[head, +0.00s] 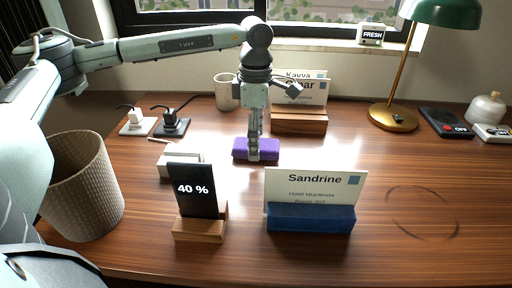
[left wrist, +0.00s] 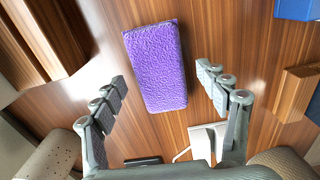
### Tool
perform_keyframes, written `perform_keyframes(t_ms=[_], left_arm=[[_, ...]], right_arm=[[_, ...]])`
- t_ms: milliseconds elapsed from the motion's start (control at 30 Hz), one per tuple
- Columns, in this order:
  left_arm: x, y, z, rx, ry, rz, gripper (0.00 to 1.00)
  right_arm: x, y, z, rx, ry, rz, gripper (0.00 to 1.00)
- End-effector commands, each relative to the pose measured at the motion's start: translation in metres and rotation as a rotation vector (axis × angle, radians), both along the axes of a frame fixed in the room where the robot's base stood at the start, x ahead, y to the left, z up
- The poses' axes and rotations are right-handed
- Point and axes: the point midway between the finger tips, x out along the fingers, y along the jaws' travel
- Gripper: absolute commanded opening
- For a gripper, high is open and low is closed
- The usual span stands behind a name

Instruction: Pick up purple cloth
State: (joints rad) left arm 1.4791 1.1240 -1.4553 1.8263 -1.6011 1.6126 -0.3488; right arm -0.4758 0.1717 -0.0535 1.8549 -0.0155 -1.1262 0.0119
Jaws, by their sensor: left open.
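The purple cloth (head: 266,149) is a folded, thick rectangle lying on the wooden desk, near the middle of the head view. In the left wrist view the cloth (left wrist: 157,66) shows whole, with a fuzzy texture. My left gripper (head: 254,156) points down over the cloth and hides part of it in the head view. In the left wrist view its fingers (left wrist: 163,85) are spread apart, with the cloth between and beyond their tips. Nothing is held, and I cannot tell the exact height above the cloth. My right gripper is not in view.
A blue holder with a "Sandrine" card (head: 310,219) and a "40 %" sign (head: 194,190) stand in front. A wooden card holder (head: 299,121) and a cup (head: 226,92) stand behind. A woven bin (head: 83,185) is left, a lamp (head: 393,115) right. The desk's right front is clear.

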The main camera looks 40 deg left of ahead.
Motion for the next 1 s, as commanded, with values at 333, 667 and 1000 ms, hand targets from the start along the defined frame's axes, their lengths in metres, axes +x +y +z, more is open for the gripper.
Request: perform_keyframes(t_ms=[333,667,1000], left_arm=[[0.000,0.000,0.000,0.000,0.000,0.000,0.33],[0.000,0.000,0.001,-0.001,0.000,0.000,0.21],[0.001,-0.001,0.033,-0.002,-0.005,-0.001,0.21]], right_arm=[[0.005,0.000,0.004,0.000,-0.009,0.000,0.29],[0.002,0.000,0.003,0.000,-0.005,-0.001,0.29],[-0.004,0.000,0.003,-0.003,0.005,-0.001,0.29]])
